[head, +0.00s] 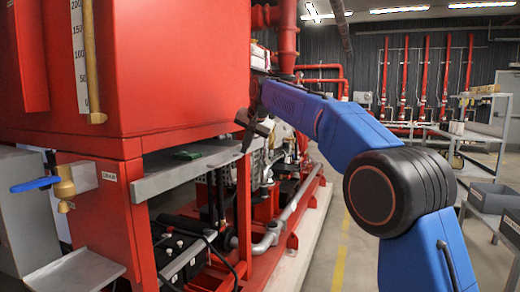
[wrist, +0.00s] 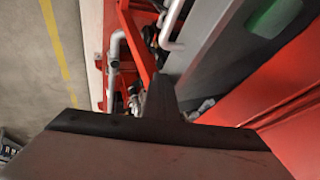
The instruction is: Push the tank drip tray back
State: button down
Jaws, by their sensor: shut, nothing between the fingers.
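The tank drip tray (head: 190,166) is a long grey tray under the red tank (head: 170,60). It sticks out past the tank's front face, above the red frame. A small green object (head: 187,155) lies on it. My gripper (head: 246,140) is dark and shut, with nothing held, at the tray's right end; I cannot tell whether it touches the tray. In the wrist view my gripper (wrist: 158,85) points up the picture, and the grey tray (wrist: 222,45) lies to its upper right with the green object (wrist: 274,16) on it.
A brass tap with a blue lever (head: 62,185) and a small grey shelf (head: 75,272) are at left. Black batteries (head: 180,250) and pipes sit under the tray. A grey trolley (head: 480,130) stands at right. The floor with a yellow line (head: 340,262) is clear.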

jog(key=shift+w+a+r, duration=0.1)
jog(key=shift+w+a, duration=0.1)
jog(key=shift+a, duration=0.3)
jog(key=shift+w+a, duration=0.15)
jog(key=shift+a, duration=0.35)
